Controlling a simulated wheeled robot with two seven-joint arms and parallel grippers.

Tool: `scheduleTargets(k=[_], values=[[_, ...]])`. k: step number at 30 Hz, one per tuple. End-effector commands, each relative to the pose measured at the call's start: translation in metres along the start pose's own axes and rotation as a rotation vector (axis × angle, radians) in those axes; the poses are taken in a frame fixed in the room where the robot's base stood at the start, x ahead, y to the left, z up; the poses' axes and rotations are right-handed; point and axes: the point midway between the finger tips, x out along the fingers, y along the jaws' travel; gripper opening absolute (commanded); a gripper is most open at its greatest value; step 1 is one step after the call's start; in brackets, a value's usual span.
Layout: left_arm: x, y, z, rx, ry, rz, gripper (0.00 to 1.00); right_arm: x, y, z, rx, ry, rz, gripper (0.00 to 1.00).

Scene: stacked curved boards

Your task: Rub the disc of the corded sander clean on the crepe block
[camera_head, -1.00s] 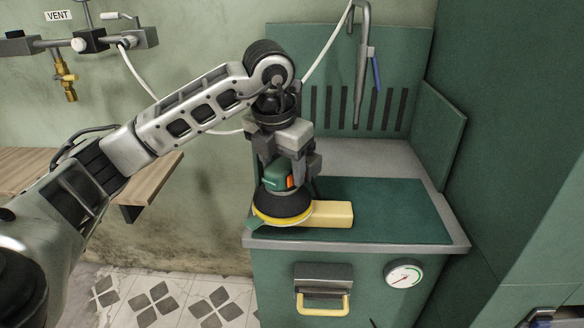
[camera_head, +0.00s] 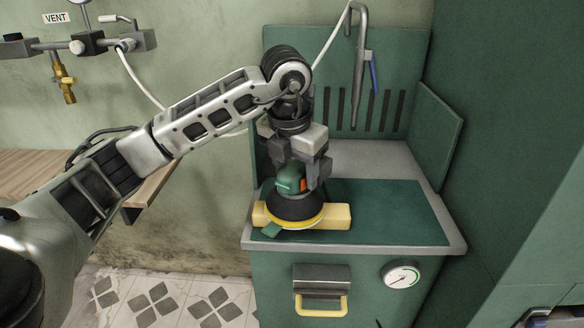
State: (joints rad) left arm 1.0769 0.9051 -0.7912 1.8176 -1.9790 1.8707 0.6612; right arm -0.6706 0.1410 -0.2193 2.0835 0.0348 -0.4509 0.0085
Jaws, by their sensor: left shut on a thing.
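The corded sander (camera_head: 294,208) has a green body, a dark skirt and a yellow-edged disc. My left gripper (camera_head: 302,178) is shut on its green body and holds it upright, disc down. The cream-yellow crepe block (camera_head: 338,216) lies on the green mat of the bench. The disc sits over the middle of the block, and block shows on both sides of it. The disc's underside is hidden, so I cannot tell how firmly it touches. My right gripper is not in view.
The green bench has a grey rim (camera_head: 420,249), a back panel with slots and a side wing (camera_head: 435,135). A white cord runs up to a metal hook arm (camera_head: 359,80). The mat (camera_head: 385,208) right of the block is clear. A wooden shelf (camera_head: 150,192) stands left.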

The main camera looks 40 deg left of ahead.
Motion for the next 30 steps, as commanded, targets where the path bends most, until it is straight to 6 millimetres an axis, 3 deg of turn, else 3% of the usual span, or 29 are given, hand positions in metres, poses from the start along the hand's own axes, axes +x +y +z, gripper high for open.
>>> scheduleTargets(k=[16,30], values=[[-0.003,0.029,-0.017,-0.003,-0.001,0.004,0.46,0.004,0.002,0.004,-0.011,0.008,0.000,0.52],[-0.003,0.006,-0.002,0.000,-0.003,-0.001,0.46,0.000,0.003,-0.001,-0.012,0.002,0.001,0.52]])
